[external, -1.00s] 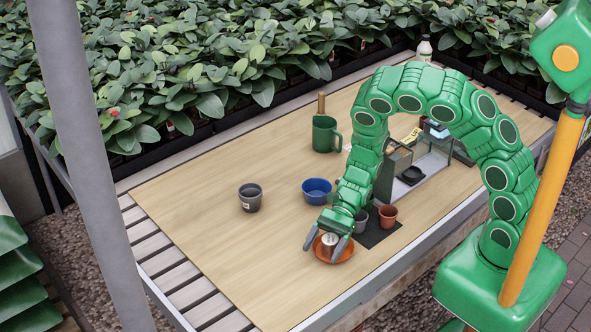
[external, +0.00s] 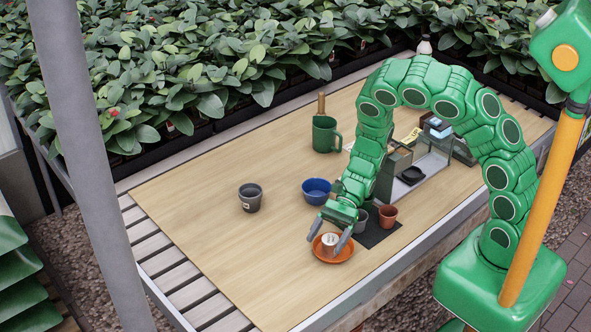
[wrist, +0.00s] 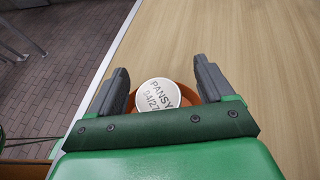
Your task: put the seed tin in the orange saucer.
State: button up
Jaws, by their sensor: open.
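The seed tin (external: 329,241) is a small pale cylinder standing upright in the orange saucer (external: 343,254) near the table's front edge. In the wrist view the tin's round lid (wrist: 158,94) reads "PANSY 04/27", and part of the saucer's rim (wrist: 189,92) shows around it. My gripper (external: 327,236) is open just above the saucer, with one finger on each side of the tin. In the wrist view my gripper (wrist: 158,82) shows gaps between both fingers and the lid.
A blue bowl (external: 316,191), a dark grey pot (external: 250,198) and a green mug (external: 325,134) stand farther back. A terracotta pot (external: 388,216) stands on a dark mat (external: 377,236) right of the saucer. The table's left front is clear.

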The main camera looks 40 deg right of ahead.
aim_at(328, 239)
jog(key=shift+w+d+r, duration=0.15)
jog(key=shift+d+r, duration=0.1)
jog(key=shift+d, duration=0.15)
jog(key=shift+r, duration=3.4)
jog(key=shift+o, duration=0.2)
